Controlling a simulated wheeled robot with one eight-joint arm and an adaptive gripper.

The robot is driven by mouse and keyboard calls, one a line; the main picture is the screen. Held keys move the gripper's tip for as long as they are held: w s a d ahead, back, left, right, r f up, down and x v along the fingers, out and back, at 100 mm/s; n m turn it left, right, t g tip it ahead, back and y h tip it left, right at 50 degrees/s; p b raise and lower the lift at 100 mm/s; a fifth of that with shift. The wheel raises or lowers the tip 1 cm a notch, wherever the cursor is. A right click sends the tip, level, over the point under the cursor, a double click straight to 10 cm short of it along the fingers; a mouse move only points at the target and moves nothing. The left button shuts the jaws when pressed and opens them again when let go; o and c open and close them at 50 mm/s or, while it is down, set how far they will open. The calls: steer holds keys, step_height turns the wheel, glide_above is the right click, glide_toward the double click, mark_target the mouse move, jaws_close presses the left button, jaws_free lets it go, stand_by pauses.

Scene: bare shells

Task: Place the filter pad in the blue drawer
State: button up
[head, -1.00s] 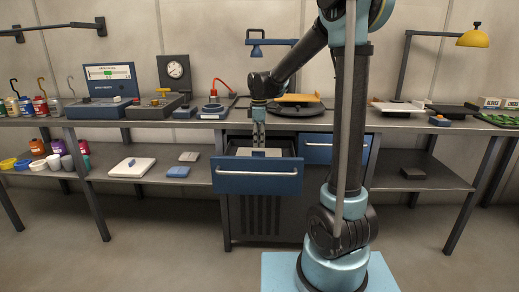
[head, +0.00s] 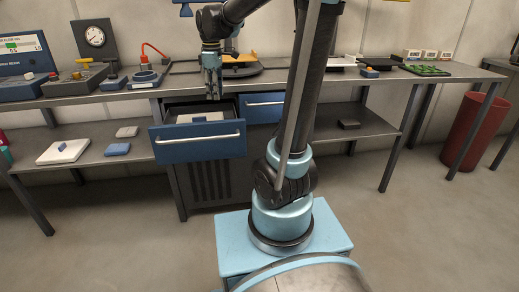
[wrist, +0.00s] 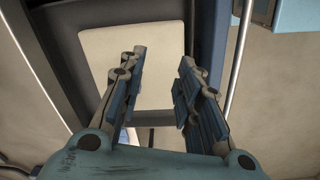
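The blue drawer (head: 197,143) is pulled open below the bench top, its front and light handle facing me. The cream, flat filter pad (head: 207,117) lies inside it, partly hidden by the drawer front in the head view. In the wrist view the pad (wrist: 112,58) lies flat within the drawer's dark side walls (wrist: 62,55). My gripper (head: 213,97) points down above the drawer. Its fingers (wrist: 164,58) are apart with nothing between them, and they appear clear of the pad.
A second blue drawer (head: 264,107) to the right is shut. The bench top (head: 130,93) behind carries instruments and a yellow-topped item (head: 240,59). The lower shelf (head: 90,160) holds a white slab (head: 63,152) and small blocks. A red bin (head: 474,130) stands at the far right.

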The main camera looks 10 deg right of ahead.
steer(key=s+d+f+m, duration=0.4)
steer(key=s+f, duration=0.1)
steer(key=s, duration=0.3)
steer(key=s+d+f+m+t, duration=0.1)
steer(key=s+d+f+m, duration=0.4)
steer(key=s, duration=0.3)
steer(key=s+d+f+m, duration=0.4)
steer(key=s+d+f, duration=0.1)
steer(key=s, duration=0.4)
steer(key=shift+d+f+m+t, duration=0.25)
steer(key=shift+f+m+t, duration=0.15)
steer(key=shift+w+f, duration=0.2)
steer(key=shift+w, duration=0.2)
